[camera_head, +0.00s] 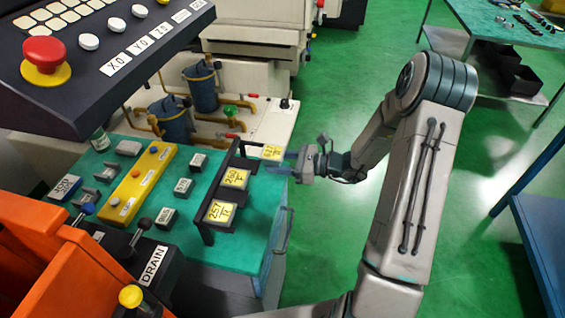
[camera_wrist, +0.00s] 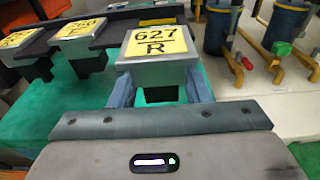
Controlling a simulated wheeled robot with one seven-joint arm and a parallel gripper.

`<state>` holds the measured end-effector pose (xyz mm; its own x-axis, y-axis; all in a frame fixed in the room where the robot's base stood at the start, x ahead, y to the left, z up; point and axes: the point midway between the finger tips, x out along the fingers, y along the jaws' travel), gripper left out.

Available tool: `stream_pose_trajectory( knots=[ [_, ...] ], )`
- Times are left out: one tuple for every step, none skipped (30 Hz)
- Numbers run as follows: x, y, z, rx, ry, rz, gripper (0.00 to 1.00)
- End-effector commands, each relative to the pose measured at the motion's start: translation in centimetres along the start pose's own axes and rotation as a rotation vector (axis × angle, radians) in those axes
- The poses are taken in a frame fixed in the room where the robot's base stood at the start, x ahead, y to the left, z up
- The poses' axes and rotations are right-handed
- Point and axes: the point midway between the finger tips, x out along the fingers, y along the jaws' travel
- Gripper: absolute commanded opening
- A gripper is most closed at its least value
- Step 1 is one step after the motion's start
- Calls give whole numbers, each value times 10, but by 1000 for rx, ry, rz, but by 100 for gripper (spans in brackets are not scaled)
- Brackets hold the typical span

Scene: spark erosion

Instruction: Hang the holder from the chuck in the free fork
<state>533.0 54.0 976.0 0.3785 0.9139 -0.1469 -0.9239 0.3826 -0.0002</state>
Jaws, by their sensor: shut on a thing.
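The holder labelled 627 R (camera_wrist: 157,60) is a grey block with a yellow top plate; it also shows in the head view (camera_head: 271,152). My gripper (camera_head: 287,166) is shut on it, with one blue finger at each side in the wrist view (camera_wrist: 160,95). The holder is upright at the far end of the black fork rack (camera_head: 207,195), by the last fork. Whether it rests on that fork or is just above it I cannot tell. Two other labelled holders, 250 (camera_head: 235,178) and 257 (camera_head: 219,212), sit in the other forks. I cannot make out the chuck.
The rack stands on a teal bench top (camera_head: 262,222) with a yellow button box (camera_head: 142,187) and small labelled blocks. Blue canisters (camera_head: 203,88) with brass pipes stand behind. A control panel (camera_head: 110,60) overhangs at left. Green floor is open at right.

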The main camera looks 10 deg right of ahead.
Motion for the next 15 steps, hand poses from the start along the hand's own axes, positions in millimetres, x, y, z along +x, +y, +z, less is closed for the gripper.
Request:
stream_pose_trajectory(
  knots=[
    [2, 0, 1, -1, -1, 1, 7],
    [4, 0, 1, -1, -1, 1, 7],
    [5, 0, 1, -1, -1, 1, 7],
    [6, 0, 1, -1, -1, 0, 7],
    [8, 0, 1, -1, -1, 0, 7],
    [9, 0, 2, -1, -1, 0, 7],
    [10, 0, 2, -1, -1, 0, 7],
    [12, 0, 2, -1, -1, 1, 7],
    [13, 0, 2, -1, -1, 1, 7],
    [14, 0, 2, -1, -1, 1, 7],
    [16, 0, 3, -1, -1, 1, 7],
    [17, 0, 3, -1, -1, 1, 7],
    [18, 0, 3, -1, -1, 1, 7],
    [20, 0, 3, -1, -2, 1, 7],
    [21, 0, 4, -1, -2, 1, 7]
  ],
)
